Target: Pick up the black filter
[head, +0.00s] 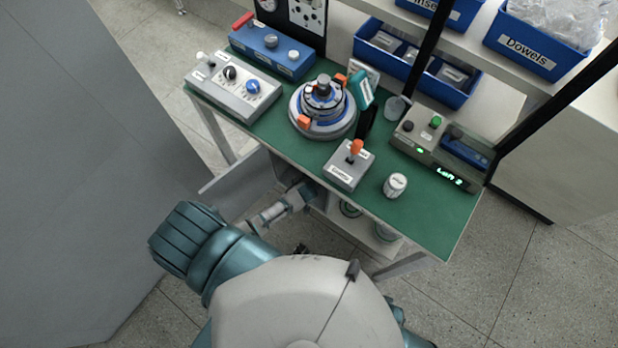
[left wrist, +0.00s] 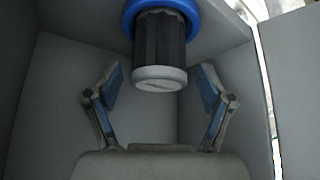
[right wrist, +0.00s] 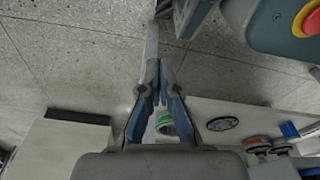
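The black filter (left wrist: 160,42), a ribbed dark cylinder with a white end cap (left wrist: 158,77) and a blue ring (left wrist: 161,8) above it, points down from the ceiling of a grey compartment in the left wrist view. My left gripper (left wrist: 160,84) is open, with one finger on each side of the filter's lower end. Gaps show between both fingers and the filter. In the head view, my left arm reaches under the green table, and the filter is hidden. My right gripper (right wrist: 160,64) is shut and empty in the right wrist view, apart from the filter.
Grey compartment walls (left wrist: 60,90) stand close on both sides of my left gripper. The green table (head: 430,215) carries a round fixture (head: 323,118), control boxes and a white-capped cylinder (head: 395,186). A white shelf (right wrist: 205,108) with several round parts lies near my right gripper.

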